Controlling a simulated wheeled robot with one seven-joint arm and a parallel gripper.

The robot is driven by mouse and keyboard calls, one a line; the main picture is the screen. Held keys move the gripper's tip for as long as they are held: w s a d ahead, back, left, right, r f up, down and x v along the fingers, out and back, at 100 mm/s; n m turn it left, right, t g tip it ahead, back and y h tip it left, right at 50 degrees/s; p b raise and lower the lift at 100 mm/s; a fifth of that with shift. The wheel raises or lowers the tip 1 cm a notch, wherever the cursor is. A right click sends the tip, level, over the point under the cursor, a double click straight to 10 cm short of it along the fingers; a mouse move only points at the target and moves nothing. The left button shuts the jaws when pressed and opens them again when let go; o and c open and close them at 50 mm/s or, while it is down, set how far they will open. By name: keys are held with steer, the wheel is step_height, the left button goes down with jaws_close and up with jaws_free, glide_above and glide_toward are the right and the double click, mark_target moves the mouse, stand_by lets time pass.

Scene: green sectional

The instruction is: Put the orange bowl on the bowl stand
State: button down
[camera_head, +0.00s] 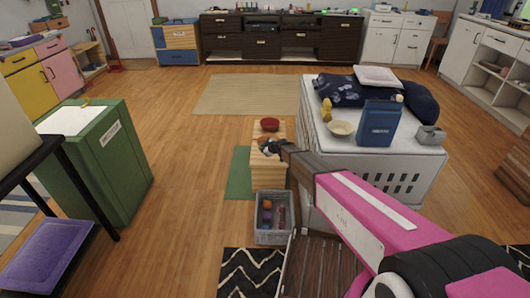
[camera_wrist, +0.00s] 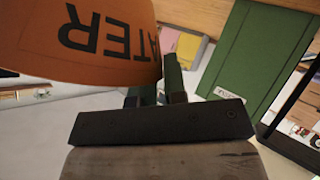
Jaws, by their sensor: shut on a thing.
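The orange bowl (camera_wrist: 100,35) fills the upper left of the wrist view, tilted, with dark letters "ATER" showing upside down. My gripper (camera_wrist: 158,88) is shut on its rim. In the head view the orange bowl (camera_head: 263,140) is small and partly hidden by my gripper (camera_head: 270,147). Both appear over the light wooden bowl stand (camera_head: 267,178). A red bowl (camera_head: 270,124) sits at the stand's far end. I cannot tell whether the orange bowl touches the stand.
A grey crate (camera_head: 272,237) with small objects stands just in front of the stand. A green cabinet (camera_head: 117,178) stands left.

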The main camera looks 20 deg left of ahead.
steer(key=w+f, duration=0.1)
steer(key=w, duration=0.1)
steer(key=w+a+f, duration=0.1)
steer(key=w+f, duration=0.1)
steer(key=w, duration=0.1)
steer(key=w+a+f, duration=0.1)
steer(key=w, duration=0.1)
steer(key=shift+w+f, duration=0.3)
steer(key=shift+f, duration=2.05)
steer(key=c, duration=1.2)
jaws_free()
steer(key=shift+o, duration=0.2)
steer(key=shift+d, duration=0.1)
steer(key=shift+v, duration=3.7)
